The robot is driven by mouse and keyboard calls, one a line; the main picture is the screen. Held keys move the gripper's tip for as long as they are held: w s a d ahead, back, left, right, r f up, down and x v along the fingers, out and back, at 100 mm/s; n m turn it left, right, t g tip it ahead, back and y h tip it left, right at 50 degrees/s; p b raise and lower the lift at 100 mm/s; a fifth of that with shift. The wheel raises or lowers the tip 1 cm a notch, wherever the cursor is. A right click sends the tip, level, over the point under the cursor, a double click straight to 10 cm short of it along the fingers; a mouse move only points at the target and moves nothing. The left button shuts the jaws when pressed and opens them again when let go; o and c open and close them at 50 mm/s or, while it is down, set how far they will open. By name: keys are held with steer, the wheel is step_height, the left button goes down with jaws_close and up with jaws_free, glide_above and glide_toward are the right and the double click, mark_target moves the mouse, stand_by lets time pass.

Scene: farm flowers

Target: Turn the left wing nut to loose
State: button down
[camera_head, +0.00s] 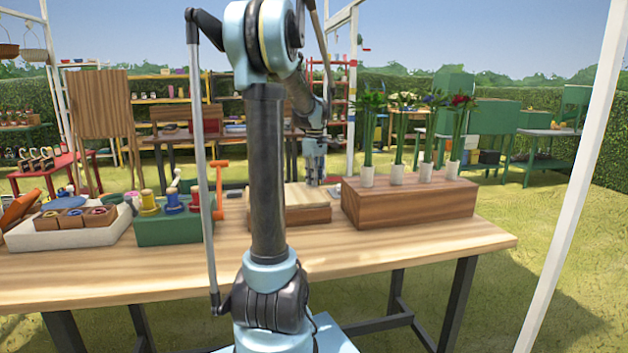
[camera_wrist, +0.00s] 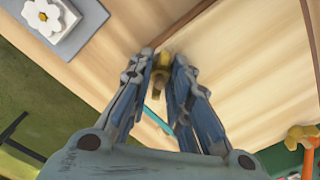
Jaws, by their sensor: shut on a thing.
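The wooden press (camera_head: 290,214) sits on the table, with a pale top board that also fills the middle of the wrist view (camera_wrist: 235,65). My gripper (camera_head: 314,182) is pointed down at the right part of the press, partly behind my arm. In the wrist view my gripper (camera_wrist: 161,66) is shut on a small brass wing nut (camera_wrist: 163,60) at the board's corner. One finger is on each side of the nut. The fingers hide much of the nut's wings. The other wing nut cannot be made out.
A wooden block with several white flower vases (camera_head: 410,203) stands right of the press. A green tray of spools (camera_head: 170,228) and an orange-handled tool (camera_head: 219,190) are to the left. A grey plate with a white flower (camera_wrist: 60,25) lies near the gripper. The front table strip is clear.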

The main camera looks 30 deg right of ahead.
steer(key=n, duration=0.5)
steer(key=shift+s+n, duration=0.2)
steer(key=shift+n, duration=0.1)
steer(key=n, duration=0.4)
steer(key=shift+n, duration=0.3)
steer(key=c, duration=1.5)
jaws_free()
steer(key=shift+o, duration=0.2)
steer(key=shift+w, duration=0.1)
steer(key=shift+r, duration=0.1)
steer(key=shift+r, duration=0.25)
step_height(320, 180, up, 11)
steer(key=shift+r, duration=0.15)
